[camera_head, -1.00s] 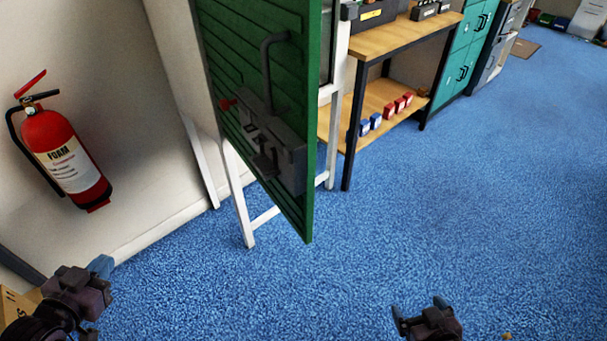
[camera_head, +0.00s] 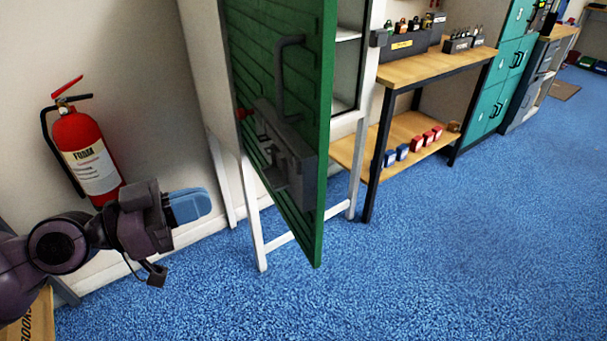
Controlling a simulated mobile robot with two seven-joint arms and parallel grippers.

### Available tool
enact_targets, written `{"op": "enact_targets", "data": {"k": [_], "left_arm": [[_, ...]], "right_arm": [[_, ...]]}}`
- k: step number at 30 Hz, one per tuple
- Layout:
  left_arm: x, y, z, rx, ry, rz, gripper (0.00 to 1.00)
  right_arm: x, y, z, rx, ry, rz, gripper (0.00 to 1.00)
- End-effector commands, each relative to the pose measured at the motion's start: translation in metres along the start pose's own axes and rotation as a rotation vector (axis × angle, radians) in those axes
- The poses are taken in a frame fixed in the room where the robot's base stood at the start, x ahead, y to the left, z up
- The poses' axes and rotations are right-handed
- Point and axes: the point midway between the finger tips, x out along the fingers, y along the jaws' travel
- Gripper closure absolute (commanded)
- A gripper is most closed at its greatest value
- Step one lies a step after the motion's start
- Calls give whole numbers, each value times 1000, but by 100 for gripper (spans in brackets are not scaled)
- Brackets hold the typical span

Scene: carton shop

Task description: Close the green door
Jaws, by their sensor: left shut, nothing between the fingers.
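The green door (camera_head: 312,75) stands swung open from a white cabinet frame (camera_head: 250,215) in the middle of the head view. Its face carries a dark grey handle bar (camera_head: 281,75) and a grey latch block (camera_head: 285,155). My left gripper (camera_head: 190,205) is at the left, its blue fingertips together and empty. It points right toward the door, with a visible gap in the picture between it and the latch block. My right gripper is out of view.
A red fire extinguisher (camera_head: 88,150) hangs on the wall behind my left arm. A wooden-topped bench (camera_head: 440,65) with red and blue padlocks on its lower shelf stands right of the door. Teal lockers (camera_head: 495,95) are farther back. The blue floor (camera_head: 450,260) at right is clear.

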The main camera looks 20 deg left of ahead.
Motion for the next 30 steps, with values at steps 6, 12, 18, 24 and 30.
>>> {"op": "enact_targets", "data": {"k": [6, 12, 18, 24, 30], "left_arm": [[1, -1, -2, 45, 12, -5, 100], [7, -1, -3, 50, 17, -2, 100], [19, -1, -4, 50, 18, -2, 100], [34, -2, -5, 49, 17, -5, 100], [54, -1, -5, 48, 17, -4, 100]], "right_arm": [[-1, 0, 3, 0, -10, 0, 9], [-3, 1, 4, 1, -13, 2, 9], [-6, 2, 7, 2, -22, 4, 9], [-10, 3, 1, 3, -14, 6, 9], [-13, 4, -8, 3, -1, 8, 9]]}}
